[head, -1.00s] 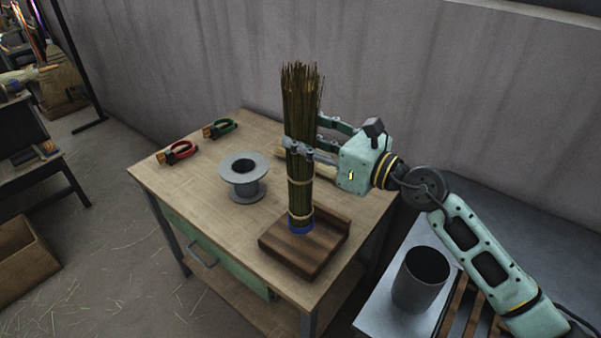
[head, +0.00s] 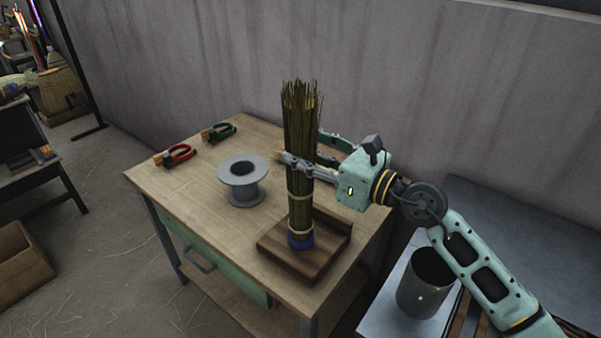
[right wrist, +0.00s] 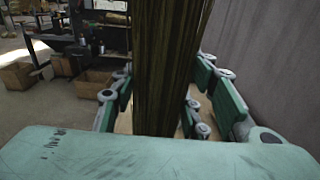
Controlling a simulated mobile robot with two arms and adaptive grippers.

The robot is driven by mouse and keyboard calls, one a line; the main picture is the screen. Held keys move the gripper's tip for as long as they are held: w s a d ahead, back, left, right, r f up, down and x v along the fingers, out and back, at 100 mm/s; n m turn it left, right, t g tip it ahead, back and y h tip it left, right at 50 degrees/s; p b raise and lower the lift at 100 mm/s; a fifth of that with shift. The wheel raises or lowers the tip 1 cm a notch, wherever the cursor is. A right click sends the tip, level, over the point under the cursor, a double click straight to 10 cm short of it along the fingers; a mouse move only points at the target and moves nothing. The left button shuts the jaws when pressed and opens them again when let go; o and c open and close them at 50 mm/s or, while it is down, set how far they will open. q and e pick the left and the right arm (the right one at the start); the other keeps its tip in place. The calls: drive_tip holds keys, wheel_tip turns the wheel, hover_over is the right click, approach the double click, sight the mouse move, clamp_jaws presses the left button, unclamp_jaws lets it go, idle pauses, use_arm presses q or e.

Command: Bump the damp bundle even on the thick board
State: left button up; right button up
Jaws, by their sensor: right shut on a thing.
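The bundle (head: 301,125) is a tall sheaf of dark green-brown stalks with pale ties and a blue band at its bottom end. Its ragged top points up. My right gripper (head: 303,158) is shut around its middle and holds it about upright. The blue end is at the top of the thick board (head: 287,262), a dark wooden slab with a raised back edge, and appears to touch it. In the right wrist view the bundle (right wrist: 165,60) stands between the fingers. My left gripper is not in view.
A grey spool (head: 243,182) stands left of the board on the workbench (head: 190,190). A dark grey cup (head: 425,283) stands on a side table at right. A wall rises behind.

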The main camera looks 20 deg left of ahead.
sight(312, 134)
drive_tip(key=shift+r+p, duration=2.2)
drive_tip(key=shift+r, duration=0.3)
